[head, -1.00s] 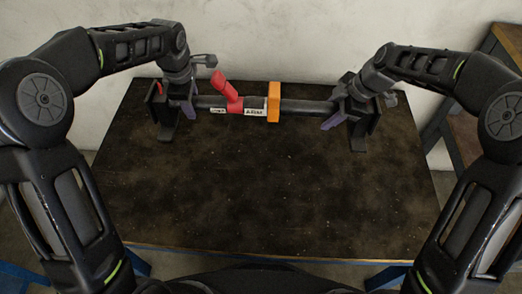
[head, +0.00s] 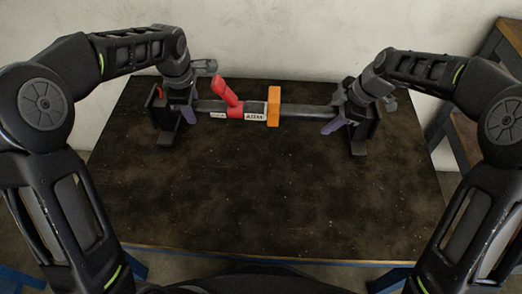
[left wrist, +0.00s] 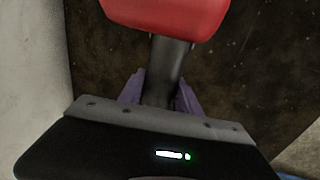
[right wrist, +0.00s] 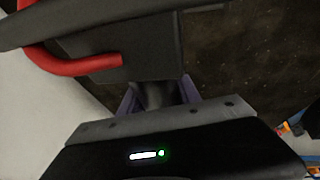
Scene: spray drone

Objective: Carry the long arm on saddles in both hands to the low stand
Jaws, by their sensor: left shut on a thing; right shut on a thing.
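The long arm (head: 308,112) is a dark tube with a red angled fitting (head: 226,94), white labels and an orange block (head: 274,106). It lies level across the far part of the table, its ends at two black supports, left (head: 165,138) and right (head: 358,147). My left gripper (head: 187,112) is shut on the tube near the left support. My right gripper (head: 333,121) is shut on it near the right support. The wrist views show the tube between purple fingers, left (left wrist: 160,92) and right (right wrist: 158,97). Whether the supports touch the tabletop is unclear.
The dark tabletop (head: 270,200) is bare in front of the arm. A pale wall (head: 300,40) stands close behind. Another wooden-edged table or shelf (head: 490,55) is at the right. I cannot pick out a separate low stand.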

